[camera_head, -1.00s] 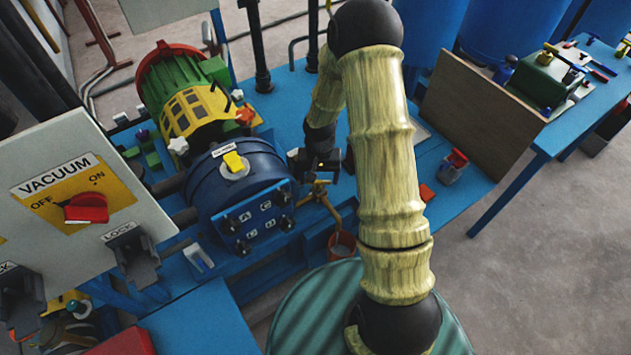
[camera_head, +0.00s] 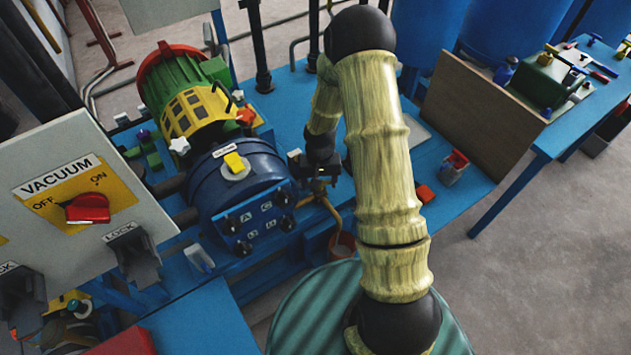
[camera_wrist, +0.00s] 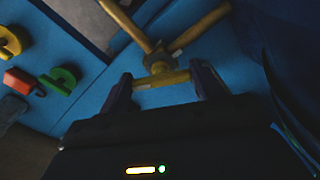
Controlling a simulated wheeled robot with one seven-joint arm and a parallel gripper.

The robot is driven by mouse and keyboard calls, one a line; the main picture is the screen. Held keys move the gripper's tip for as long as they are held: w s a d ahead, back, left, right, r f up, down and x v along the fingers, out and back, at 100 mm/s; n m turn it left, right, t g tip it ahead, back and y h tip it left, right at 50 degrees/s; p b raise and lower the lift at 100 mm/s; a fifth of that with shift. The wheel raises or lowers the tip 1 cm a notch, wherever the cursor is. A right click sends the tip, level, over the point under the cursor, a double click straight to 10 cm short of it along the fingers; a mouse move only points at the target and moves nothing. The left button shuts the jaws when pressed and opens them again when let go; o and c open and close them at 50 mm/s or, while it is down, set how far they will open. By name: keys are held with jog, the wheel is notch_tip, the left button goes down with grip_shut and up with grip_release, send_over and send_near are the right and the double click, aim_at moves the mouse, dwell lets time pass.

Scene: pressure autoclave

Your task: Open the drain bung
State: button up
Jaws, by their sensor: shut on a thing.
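In the wrist view the drain bung shows as a brass crossbar (camera_wrist: 168,79) on a round hub, joined to brass pipes (camera_wrist: 125,22). My gripper (camera_wrist: 161,74) has its two dark fingers at the two ends of the crossbar and is shut on it. In the head view my gripper (camera_head: 318,174) is low at the right of the blue vessel (camera_head: 247,187) and hides most of the bung. Only part of the brass outlet pipe (camera_head: 331,210) shows below it.
A small reddish cup (camera_head: 342,243) stands under the pipe. The vacuum panel (camera_head: 75,185) is at the left. A brown board (camera_head: 480,110) stands at the right. In the wrist view, yellow, red and green pieces lie at the left.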

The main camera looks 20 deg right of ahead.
jog(key=shift+w+n+p, duration=0.1)
jog(key=shift+n+p, duration=0.25)
jog(key=shift+n, duration=1.05)
jog(key=o, duration=0.7)
jog(key=shift+r, duration=0.1)
notch_tip(320, 180, up, 17)
jog(key=p, duration=0.1)
jog(key=shift+r, duration=0.15)
